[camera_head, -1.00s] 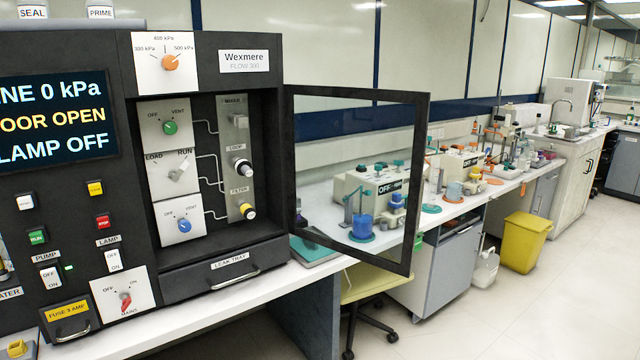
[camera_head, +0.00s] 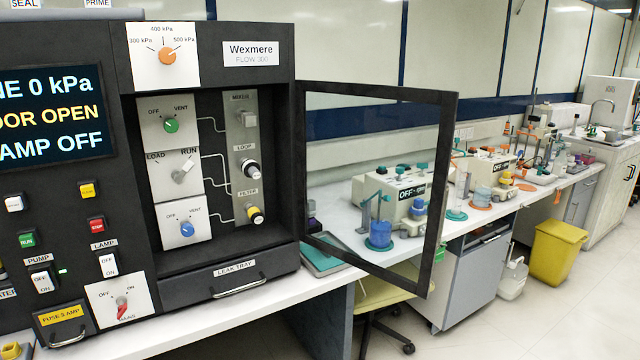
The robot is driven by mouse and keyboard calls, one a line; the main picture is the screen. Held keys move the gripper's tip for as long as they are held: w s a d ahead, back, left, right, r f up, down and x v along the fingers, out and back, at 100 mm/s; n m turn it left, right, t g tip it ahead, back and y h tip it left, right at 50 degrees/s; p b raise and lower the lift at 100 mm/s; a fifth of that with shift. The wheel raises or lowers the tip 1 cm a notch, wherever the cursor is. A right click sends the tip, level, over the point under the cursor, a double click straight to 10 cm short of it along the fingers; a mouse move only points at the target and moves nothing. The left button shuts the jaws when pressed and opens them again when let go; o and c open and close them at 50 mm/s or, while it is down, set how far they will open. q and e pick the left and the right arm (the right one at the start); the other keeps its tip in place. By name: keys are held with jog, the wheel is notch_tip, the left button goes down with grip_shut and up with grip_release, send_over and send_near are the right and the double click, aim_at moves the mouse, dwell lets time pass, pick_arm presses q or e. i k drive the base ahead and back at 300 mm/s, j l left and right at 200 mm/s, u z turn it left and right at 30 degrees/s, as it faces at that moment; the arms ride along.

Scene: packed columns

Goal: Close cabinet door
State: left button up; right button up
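The cabinet door (camera_head: 447,190) is a clear panel in a black frame. It is hinged at the right edge of the black Wexmere Flow 300 cabinet (camera_head: 268,85) and stands wide open, swung out to the right. Behind its opening, the knobs and the valve strip (camera_head: 244,150) are exposed. The display (camera_head: 50,115) reads door open, 0 kPa and lamp off. Neither of my grippers is in view.
The leak tray drawer (camera_head: 240,280) with its handle sits below the opening. A white bench (camera_head: 200,325) runs under the cabinet. A chair (camera_head: 385,290) stands below the door. A yellow bin (camera_head: 558,252) and several bench instruments are farther right.

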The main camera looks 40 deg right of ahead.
aim_at(449, 100)
jog(key=i+l+u, duration=0.1)
jog(key=l+u, duration=0.3)
jog(key=l, duration=0.65)
jog(key=l+u, duration=0.35)
jog(key=l, duration=0.65)
jog(key=k+l, duration=0.1)
jog(key=l, duration=1.35)
jog(key=k+l, duration=0.15)
jog(key=l, duration=0.6)
jog(key=u, duration=0.05)
